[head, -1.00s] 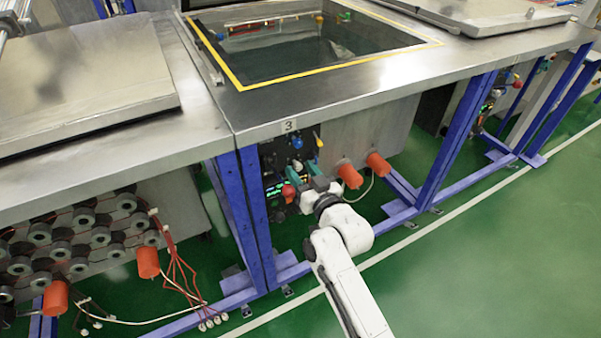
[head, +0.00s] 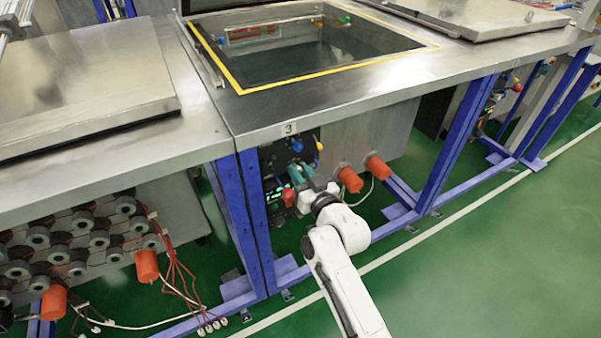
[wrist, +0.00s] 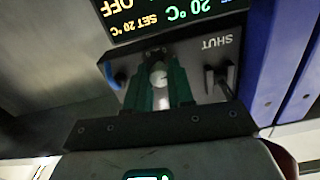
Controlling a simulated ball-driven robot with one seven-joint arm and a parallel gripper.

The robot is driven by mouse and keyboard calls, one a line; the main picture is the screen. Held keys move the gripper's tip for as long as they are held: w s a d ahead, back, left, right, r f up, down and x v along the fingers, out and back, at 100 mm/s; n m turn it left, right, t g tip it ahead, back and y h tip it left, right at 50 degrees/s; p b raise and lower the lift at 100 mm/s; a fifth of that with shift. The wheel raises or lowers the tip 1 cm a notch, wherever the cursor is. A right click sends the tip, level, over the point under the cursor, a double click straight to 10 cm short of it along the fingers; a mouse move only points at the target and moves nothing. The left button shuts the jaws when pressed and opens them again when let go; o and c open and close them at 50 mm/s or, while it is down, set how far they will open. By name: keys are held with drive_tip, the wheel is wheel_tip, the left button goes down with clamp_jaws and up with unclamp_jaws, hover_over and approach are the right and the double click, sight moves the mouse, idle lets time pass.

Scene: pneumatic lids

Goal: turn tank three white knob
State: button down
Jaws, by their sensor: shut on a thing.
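Tank three carries a "3" label (head: 289,128) on its front edge, above a dark control panel (head: 309,141). The white knob (wrist: 159,77) shows in the wrist view between my gripper's teal fingers. My gripper (wrist: 160,78) is shut on the knob, one finger on each side. In the head view my gripper (head: 296,172) reaches into the panel from the front, and its fingers hide the white knob.
A blue knob (head: 297,145), a yellow handle (head: 319,146) and a red knob (head: 289,197) sit around my gripper. A lit display (wrist: 165,15) and a black lever (wrist: 216,82) by "SHUT" are close. Blue legs (head: 251,210) and orange cylinders (head: 350,180) flank the arm.

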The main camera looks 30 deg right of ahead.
drive_tip(key=shift+m, duration=0.4)
drive_tip(key=m+p, duration=0.2)
drive_tip(key=m, duration=0.1)
drive_tip(key=shift+r+m, duration=0.1)
drive_tip(key=shift+m, duration=0.3)
drive_tip(key=m+p, duration=0.2)
drive_tip(key=m, duration=0.3)
drive_tip(key=m+p, duration=0.1)
drive_tip(key=m, duration=0.4)
drive_tip(key=shift+d+m+p, duration=0.1)
drive_tip(key=shift+m+p, duration=0.3)
drive_tip(key=m+p, duration=0.1)
drive_tip(key=m, duration=0.3)
drive_tip(key=shift+f, duration=0.2)
drive_tip(key=shift+m, duration=0.3)
drive_tip(key=c, duration=1)
unclamp_jaws()
